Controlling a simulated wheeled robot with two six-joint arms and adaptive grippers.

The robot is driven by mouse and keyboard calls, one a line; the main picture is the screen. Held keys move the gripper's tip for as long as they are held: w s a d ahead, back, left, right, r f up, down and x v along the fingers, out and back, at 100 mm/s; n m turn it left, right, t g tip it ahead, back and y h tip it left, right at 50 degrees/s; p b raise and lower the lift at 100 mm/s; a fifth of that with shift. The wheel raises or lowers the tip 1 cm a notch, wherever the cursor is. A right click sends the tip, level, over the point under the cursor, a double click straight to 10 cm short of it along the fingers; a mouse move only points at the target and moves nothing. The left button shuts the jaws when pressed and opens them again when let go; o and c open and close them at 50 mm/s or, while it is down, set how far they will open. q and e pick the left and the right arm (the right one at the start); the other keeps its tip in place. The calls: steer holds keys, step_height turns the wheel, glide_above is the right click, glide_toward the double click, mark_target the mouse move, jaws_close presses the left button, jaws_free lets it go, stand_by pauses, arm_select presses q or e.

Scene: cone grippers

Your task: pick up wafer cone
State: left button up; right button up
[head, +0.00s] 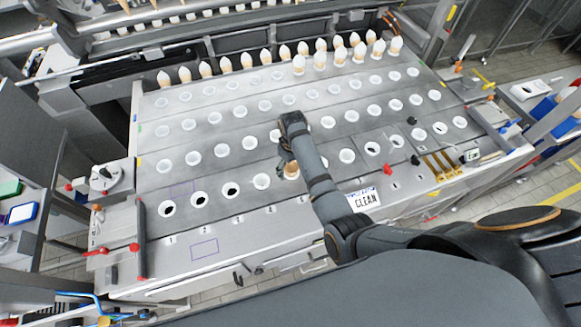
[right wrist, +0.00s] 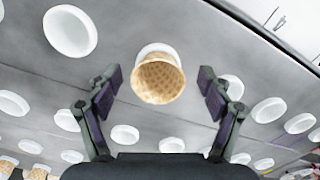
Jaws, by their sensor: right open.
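A tan wafer cone (head: 291,172) stands in a hole in the metal table, in the row nearest the front, partly hidden by my right arm. In the right wrist view the same empty wafer cone (right wrist: 158,80) shows its open mouth and waffle pattern, with a white ring behind it. My right gripper (head: 285,158) is right beside the cone in the head view. In the right wrist view its two dark fingers are spread apart, one on each side of the cone, with clear gaps and no visible contact. My left gripper is not in view.
The metal table (head: 225,170) has rows of white-ringed holes, mostly empty. Several cones with white tops (head: 300,65) stand along the back. A CLEAN sign (head: 363,199) and red and black knobs are at the right front. Rails border the table.

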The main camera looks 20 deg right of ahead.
steer(key=shift+w+f, duration=0.7)
steer(key=shift+f, duration=0.05)
steer(key=shift+s+r, duration=0.3)
steer(key=shift+s, duration=0.25)
steer(key=c, duration=0.6)
steer(key=shift+c, duration=1.2)
steer(key=shift+w+f, duration=0.1)
steer(key=shift+w, duration=0.05)
